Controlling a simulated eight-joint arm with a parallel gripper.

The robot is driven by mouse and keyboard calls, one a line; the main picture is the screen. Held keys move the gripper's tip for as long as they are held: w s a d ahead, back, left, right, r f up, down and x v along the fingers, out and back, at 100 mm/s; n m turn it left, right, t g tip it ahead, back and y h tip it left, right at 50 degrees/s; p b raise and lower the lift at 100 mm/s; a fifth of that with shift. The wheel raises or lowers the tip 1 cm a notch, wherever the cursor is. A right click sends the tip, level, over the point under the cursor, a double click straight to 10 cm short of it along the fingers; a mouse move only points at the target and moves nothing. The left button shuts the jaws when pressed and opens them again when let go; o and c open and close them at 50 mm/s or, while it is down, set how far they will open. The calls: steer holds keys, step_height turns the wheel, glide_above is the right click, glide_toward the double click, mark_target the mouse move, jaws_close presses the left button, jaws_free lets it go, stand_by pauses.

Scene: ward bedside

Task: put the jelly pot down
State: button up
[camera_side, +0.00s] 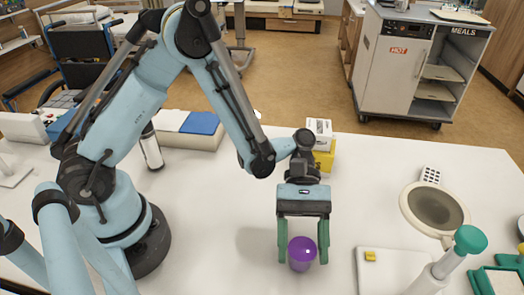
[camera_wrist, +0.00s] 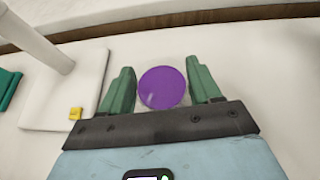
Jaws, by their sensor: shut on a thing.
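The jelly pot (camera_side: 301,254) is a small purple cup, upright between the green fingers of my gripper (camera_side: 303,260). In the wrist view the pot (camera_wrist: 162,88) shows as a purple disc between the two fingers of my gripper (camera_wrist: 160,72). My gripper points down and is shut on the pot. The pot is over the white table top (camera_side: 215,270), low down; I cannot tell whether its base touches the surface.
A white board (camera_side: 375,285) with a yellow piece (camera_side: 370,256) and a white post lies right of the pot. A round grey-topped item (camera_side: 436,208) and a remote (camera_side: 430,176) are farther right. Yellow and white boxes (camera_side: 320,132) stand behind my gripper. Table left of the pot is clear.

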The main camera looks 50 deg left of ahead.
steer(key=shift+f, duration=0.3)
steer(key=o, duration=1.2)
steer(key=shift+c, duration=0.2)
